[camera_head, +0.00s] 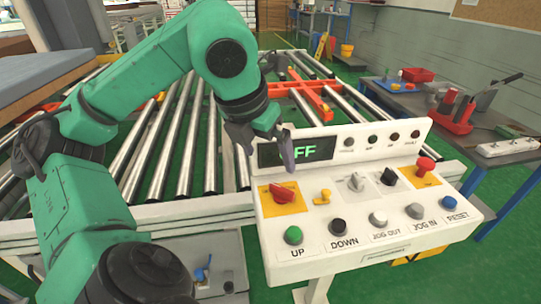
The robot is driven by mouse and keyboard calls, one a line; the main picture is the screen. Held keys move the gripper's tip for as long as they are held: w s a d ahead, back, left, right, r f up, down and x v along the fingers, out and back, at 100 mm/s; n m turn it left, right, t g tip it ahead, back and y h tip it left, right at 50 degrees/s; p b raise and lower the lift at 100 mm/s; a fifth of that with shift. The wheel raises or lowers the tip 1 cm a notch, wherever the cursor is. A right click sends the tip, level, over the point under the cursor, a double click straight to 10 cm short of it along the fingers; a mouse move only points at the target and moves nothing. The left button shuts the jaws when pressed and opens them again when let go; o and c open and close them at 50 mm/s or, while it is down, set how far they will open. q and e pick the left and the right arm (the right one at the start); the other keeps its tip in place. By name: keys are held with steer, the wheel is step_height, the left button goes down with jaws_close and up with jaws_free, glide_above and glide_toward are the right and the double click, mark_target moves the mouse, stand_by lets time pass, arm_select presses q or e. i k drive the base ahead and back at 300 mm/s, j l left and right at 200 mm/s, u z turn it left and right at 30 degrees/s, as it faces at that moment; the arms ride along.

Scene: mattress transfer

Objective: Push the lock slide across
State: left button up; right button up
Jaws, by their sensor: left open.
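The white control panel (350,262) stands in front of me at the right. A small yellow latch-like piece (322,197), which may be the lock slide, sits on its upper face. It is just right of a red switch (282,192) on a yellow plate. My left gripper (287,152) hangs above the red switch, in front of the panel's display (318,151), and covers part of it. Its fingers look dark and slim, and nothing shows between them. It appears apart from the panel. My right gripper is not in view.
A row of buttons lines the panel's front, from a green UP button (293,235) to a blue RESET button (449,203). A red mushroom button (425,166) stands at the right. Roller conveyor (188,130) lies behind. A tool table (470,125) is at the right.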

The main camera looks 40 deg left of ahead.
mark_target(326, 194)
steer(key=k, duration=1)
